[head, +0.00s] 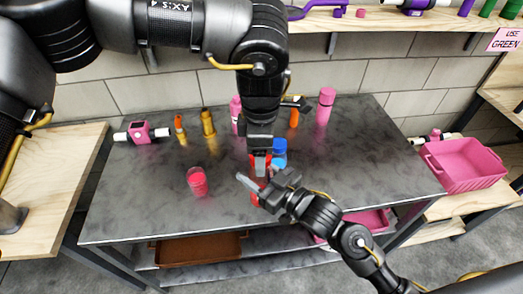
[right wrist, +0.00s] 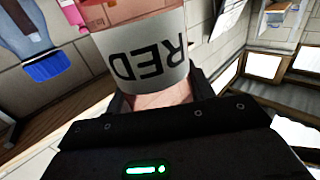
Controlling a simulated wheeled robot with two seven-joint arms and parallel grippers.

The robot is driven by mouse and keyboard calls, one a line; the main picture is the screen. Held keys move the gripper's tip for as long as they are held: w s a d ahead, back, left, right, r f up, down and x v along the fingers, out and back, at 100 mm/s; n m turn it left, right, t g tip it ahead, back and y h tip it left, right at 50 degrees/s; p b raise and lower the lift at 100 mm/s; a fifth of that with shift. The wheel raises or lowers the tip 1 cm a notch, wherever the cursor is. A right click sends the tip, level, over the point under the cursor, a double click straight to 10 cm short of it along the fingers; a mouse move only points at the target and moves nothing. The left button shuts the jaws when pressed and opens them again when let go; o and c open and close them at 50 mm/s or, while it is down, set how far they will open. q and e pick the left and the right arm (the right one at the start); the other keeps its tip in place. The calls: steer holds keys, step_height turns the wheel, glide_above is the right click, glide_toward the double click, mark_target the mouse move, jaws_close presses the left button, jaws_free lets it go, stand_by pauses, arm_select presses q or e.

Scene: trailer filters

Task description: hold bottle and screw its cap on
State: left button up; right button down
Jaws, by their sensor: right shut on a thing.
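A red bottle (head: 255,198) stands near the middle of the grey table, largely hidden by my grippers. In the right wrist view the bottle (right wrist: 145,55) fills the top middle, with a white label reading RED, upside down in the picture. My right gripper (head: 262,187) is shut on this bottle, low on its body. My left gripper (head: 261,160) points down from above, just over the bottle. Red shows beside its fingers, but whether that is the cap or the bottle's top I cannot tell. Its fingers are too hidden to judge.
A blue-capped bottle (head: 280,148) stands close behind on the right. A clear cup with red contents (head: 197,182) stands front left. Pink bottles (head: 325,106), orange and yellow items (head: 208,127) stand farther back. A pink bin (head: 462,168) is at right.

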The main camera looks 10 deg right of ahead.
arm_select(q)
steer(key=shift+r, duration=2.2)
steer(key=shift+c, duration=0.3)
